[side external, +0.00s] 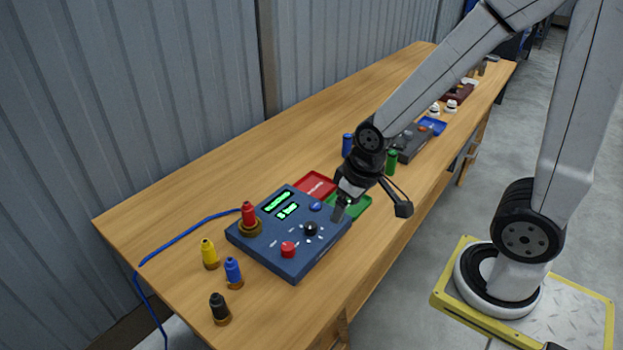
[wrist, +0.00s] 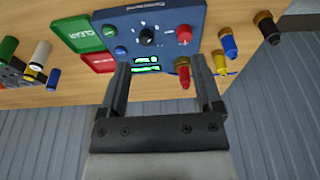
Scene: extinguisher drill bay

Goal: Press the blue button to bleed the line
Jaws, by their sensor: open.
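The blue button (side external: 315,206) is a small round cap on the dark blue control panel (side external: 268,248), beside the lit green displays, near the red tray. In the wrist view the blue button (wrist: 121,50) shows near the tip of the left finger. My gripper (side external: 371,211) is open and empty, above the panel's right end and the green tray. In the wrist view my gripper (wrist: 160,65) has its fingers wide apart, pointing toward the panel. I cannot tell the exact height of the fingertips above the panel.
The panel also carries a black knob (side external: 310,228), a red button (side external: 288,249) and a red-topped fitting (side external: 249,215). Yellow, blue and black fittings stand at its left. A red tray (side external: 315,184) and green tray (side external: 359,206) lie behind it. Bare wood lies toward the wall.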

